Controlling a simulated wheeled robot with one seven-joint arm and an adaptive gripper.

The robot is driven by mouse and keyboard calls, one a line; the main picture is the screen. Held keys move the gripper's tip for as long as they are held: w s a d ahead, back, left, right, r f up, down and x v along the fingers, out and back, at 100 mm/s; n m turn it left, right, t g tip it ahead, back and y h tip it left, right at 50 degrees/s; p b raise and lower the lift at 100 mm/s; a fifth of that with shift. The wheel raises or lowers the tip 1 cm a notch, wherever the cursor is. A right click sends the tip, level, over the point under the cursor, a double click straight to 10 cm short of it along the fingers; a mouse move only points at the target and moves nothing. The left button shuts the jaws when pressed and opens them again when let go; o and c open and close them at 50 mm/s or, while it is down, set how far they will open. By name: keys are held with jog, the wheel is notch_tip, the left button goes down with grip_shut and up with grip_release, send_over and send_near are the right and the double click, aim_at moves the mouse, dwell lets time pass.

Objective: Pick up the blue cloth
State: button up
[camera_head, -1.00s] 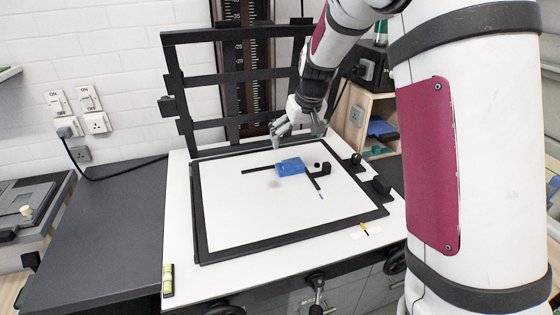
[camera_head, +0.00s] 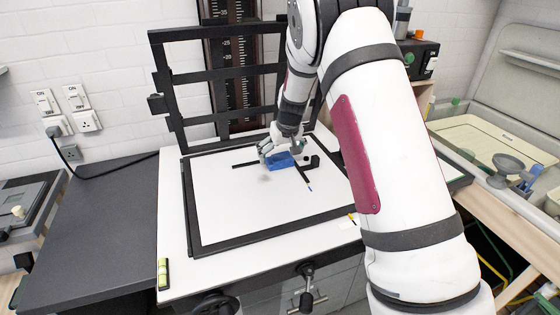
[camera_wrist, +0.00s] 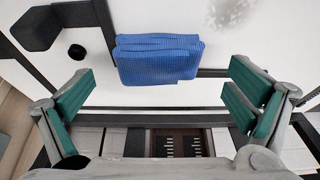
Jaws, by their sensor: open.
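The blue cloth (camera_head: 281,163) lies folded on the white board (camera_head: 225,205) inside the black frame. In the wrist view the cloth (camera_wrist: 158,59) shows its ribbed weave and sits between the two fingers, a little beyond their tips. My gripper (camera_head: 282,151) is over the cloth in the head view and partly covers it. In the wrist view my gripper (camera_wrist: 163,88) is wide open, with green pads on both fingers and nothing between them. I cannot tell the exact height of the fingertips above the cloth.
Black bars lie beside the cloth, one of them the thin dark strip (camera_head: 303,178). A black block (camera_wrist: 37,28) and a small black knob (camera_wrist: 77,51) are near it. The upright black frame (camera_head: 165,100) stands behind. The board's front half is clear.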

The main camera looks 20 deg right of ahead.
jog(key=shift+x, duration=1.5)
jog(key=c, duration=1.3)
jog(key=shift+r, duration=0.2)
jog(key=shift+w+r, duration=0.1)
jog(key=shift+r, duration=0.45)
notch_tip(320, 180, up, 2)
jog(key=shift+r+b, duration=0.15)
jog(key=shift+b, duration=0.4)
jog(key=s, duration=0.5)
jog(key=s+a, duration=0.1)
jog(key=s, duration=0.4)
jog(key=s+r, duration=0.1)
jog(key=s, duration=0.5)
jog(key=shift+a+r, duration=0.15)
